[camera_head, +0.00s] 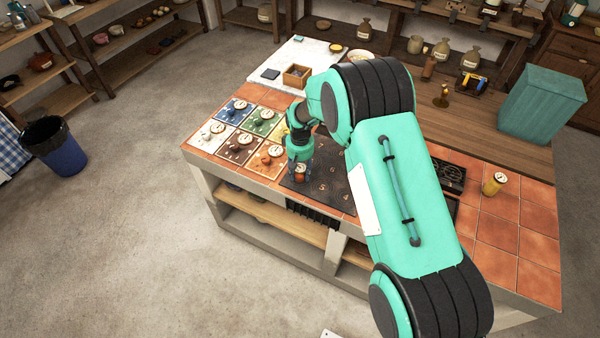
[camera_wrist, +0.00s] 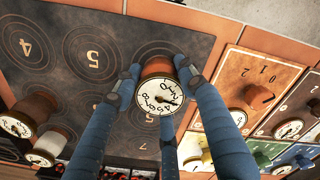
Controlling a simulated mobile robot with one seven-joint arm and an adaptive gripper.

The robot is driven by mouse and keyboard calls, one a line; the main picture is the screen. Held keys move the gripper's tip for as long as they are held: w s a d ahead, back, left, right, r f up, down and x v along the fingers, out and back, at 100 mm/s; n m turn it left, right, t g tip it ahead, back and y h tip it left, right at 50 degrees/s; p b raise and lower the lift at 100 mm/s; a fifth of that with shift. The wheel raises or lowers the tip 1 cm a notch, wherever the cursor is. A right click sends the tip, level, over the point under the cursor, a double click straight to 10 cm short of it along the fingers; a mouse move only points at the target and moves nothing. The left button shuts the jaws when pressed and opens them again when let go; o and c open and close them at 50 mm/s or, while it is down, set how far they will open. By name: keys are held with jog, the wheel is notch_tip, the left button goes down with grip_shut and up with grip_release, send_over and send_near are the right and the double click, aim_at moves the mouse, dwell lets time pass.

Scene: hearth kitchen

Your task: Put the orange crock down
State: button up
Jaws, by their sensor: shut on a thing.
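The orange crock (camera_head: 300,176), with a white numbered dial on top, is between the fingers of my gripper (camera_head: 299,165). In the wrist view the blue fingers of my gripper (camera_wrist: 155,100) close around the orange crock (camera_wrist: 156,68). It is over the dark board with numbered rings (camera_wrist: 102,25), near the board's edge beside the coloured tiles. I cannot tell whether its base touches the board. The rings marked 4 and 5 look empty; the crock and fingers hide part of the ring beneath. The board also shows in the head view (camera_head: 325,190).
A brown crock (camera_wrist: 35,107) and a pale one (camera_wrist: 52,140) show at left in the wrist view. A wooden box (camera_head: 296,76) stands behind. A yellow jar (camera_head: 494,184) stands right on the orange tiles.

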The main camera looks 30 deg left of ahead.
aim_at(300, 167)
jog(key=shift+f, duration=0.15)
jog(key=o, duration=1.4)
notch_tip(300, 167, up, 12)
jog(key=shift+r+p, duration=0.15)
jog(key=shift+p, duration=0.35)
dwell(0.4)
